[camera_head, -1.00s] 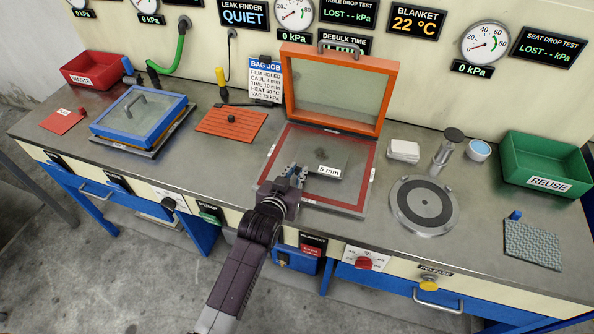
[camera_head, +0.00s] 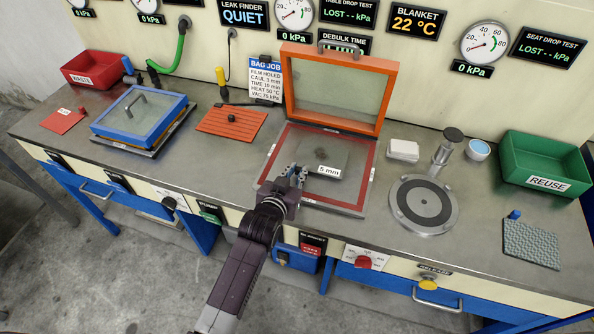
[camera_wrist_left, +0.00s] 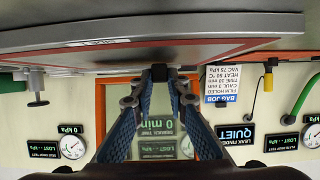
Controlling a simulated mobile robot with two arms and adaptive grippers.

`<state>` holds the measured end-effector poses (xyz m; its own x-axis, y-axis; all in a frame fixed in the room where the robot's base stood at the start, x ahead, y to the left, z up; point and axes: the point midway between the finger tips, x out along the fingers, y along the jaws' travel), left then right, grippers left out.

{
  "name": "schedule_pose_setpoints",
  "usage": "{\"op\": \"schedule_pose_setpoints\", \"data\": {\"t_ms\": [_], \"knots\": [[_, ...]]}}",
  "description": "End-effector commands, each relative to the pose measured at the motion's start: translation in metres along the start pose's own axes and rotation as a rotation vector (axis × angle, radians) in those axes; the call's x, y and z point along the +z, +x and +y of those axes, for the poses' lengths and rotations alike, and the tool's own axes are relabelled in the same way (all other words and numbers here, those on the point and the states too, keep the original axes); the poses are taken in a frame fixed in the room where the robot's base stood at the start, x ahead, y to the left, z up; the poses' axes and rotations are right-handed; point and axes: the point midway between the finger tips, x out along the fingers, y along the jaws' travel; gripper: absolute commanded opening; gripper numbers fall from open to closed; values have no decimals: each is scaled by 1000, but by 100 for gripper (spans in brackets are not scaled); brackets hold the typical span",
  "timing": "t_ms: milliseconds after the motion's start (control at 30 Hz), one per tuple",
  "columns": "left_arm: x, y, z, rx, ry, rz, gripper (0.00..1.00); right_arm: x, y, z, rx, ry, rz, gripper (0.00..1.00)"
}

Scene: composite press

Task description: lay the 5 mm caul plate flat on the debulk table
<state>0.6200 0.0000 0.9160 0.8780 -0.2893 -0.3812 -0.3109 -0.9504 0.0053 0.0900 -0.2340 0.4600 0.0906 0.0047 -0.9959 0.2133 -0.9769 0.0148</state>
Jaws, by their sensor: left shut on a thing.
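The 5 mm caul plate (camera_head: 335,158) is a grey square with a dark round spot near its middle and a white "5 mm" label on its near edge. It is over the grey debulk table (camera_head: 336,206), inside the red border. I cannot tell whether it lies fully flat or is slightly raised. My left gripper (camera_head: 299,171) is shut on the plate at its near left side. In the left wrist view the fingers (camera_wrist_left: 160,72) converge beside the table's rim (camera_wrist_left: 220,38); their grip on the plate is hard to make out. My right gripper is not in view.
The orange-framed lid (camera_head: 383,100) stands open behind the table. A round grey plate (camera_head: 424,203), a white block (camera_head: 404,150) and a green reuse bin (camera_head: 548,165) are to the right. An orange mat (camera_head: 230,121) and a blue-framed box (camera_head: 140,112) are to the left.

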Motion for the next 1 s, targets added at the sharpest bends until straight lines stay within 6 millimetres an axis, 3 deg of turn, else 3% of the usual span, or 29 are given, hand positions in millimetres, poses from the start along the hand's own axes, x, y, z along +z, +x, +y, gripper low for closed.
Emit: {"op": "schedule_pose_setpoints", "data": {"t_ms": [1000], "knots": [[8,4,0,0,-1,3,0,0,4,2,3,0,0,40]]}}
